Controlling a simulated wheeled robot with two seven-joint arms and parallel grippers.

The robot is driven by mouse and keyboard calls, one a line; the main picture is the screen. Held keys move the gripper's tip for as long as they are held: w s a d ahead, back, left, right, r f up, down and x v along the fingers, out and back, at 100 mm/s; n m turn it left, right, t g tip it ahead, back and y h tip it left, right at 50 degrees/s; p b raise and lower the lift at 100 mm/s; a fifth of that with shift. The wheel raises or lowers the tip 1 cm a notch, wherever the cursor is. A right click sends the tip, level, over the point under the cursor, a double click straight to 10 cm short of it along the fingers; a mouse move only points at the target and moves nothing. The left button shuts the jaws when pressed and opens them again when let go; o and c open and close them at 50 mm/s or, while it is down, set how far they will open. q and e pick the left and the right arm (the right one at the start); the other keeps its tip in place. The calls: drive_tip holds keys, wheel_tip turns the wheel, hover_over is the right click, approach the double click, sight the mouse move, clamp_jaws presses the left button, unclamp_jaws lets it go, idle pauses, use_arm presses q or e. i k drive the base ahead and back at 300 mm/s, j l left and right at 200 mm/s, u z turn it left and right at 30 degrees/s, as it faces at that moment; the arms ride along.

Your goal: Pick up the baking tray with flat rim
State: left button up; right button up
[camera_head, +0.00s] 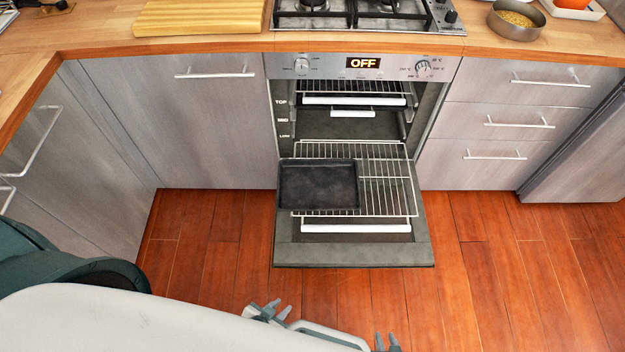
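The dark baking tray (318,186) is a shallow rectangle with a flat rim. It lies on the left half of a wire rack (388,190) that is pulled out of the oven, above the lowered oven door (350,253). My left gripper (276,308) is at the bottom of the view, below and in front of the door, with its fingers apart and nothing between them.
The oven (363,65) display reads OFF; another rack (340,88) sits higher inside. Steel drawers (500,115) and cabinets (165,115) flank it. A cutting board (200,17), hob (355,15) and metal bowl (515,23) are on the counter. The wooden floor (490,270) is clear.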

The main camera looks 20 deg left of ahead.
sight(326, 184)
drive_tip(key=i+j+z, duration=0.1)
drive_tip(key=j+z, duration=0.2)
drive_tip(key=j, duration=0.65)
drive_tip(key=j+z, duration=0.3)
drive_tip(key=j, duration=0.6)
